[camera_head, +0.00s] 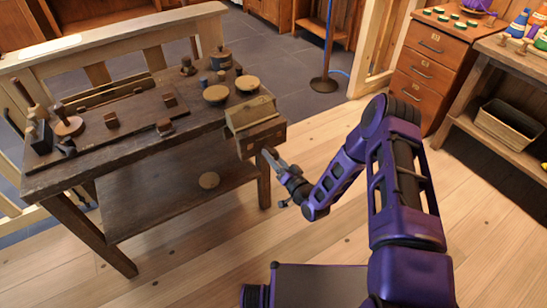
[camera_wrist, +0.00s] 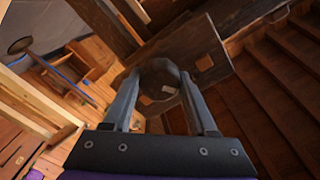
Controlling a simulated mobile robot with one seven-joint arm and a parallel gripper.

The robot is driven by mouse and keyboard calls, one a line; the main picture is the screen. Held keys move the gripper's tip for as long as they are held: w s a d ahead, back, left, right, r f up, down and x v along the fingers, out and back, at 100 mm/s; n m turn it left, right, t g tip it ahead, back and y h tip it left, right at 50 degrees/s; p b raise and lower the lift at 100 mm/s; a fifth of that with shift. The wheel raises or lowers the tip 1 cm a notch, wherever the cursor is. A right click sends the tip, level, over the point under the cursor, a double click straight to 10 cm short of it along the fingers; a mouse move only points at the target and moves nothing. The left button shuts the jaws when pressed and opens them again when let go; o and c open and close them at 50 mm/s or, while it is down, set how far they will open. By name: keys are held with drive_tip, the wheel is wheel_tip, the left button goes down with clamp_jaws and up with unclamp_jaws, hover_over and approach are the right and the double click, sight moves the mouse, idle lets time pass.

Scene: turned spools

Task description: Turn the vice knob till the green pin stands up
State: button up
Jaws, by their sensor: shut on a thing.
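The wooden vice (camera_head: 252,112) is fixed to the right end of the dark workbench in the head view. My gripper (camera_head: 268,155) reaches its front face from the right. In the wrist view the dark round knob (camera_wrist: 158,76) sits between the two fingers of my gripper (camera_wrist: 161,82), which are shut on its sides. A small pale mark (camera_wrist: 169,89) shows on the knob's face. In the head view the knob is hidden or too small to make out. I cannot make out the green pin in either view.
The workbench (camera_head: 110,165) carries several turned wooden pieces and round discs. A drawer cabinet (camera_head: 428,65) and a side bench with a basket (camera_head: 508,124) stand at the right. The plank floor (camera_head: 190,255) in front of the workbench is clear.

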drive_tip(key=m, duration=0.7)
drive_tip(key=shift+s+f, duration=0.15)
drive_tip(key=shift+f, duration=0.1)
drive_tip(key=m, duration=0.4)
drive_tip(key=shift+m, duration=2)
drive_tip(key=o, duration=1.1)
drive_tip(key=shift+o, duration=1.3)
drive_tip(key=shift+r, duration=0.15)
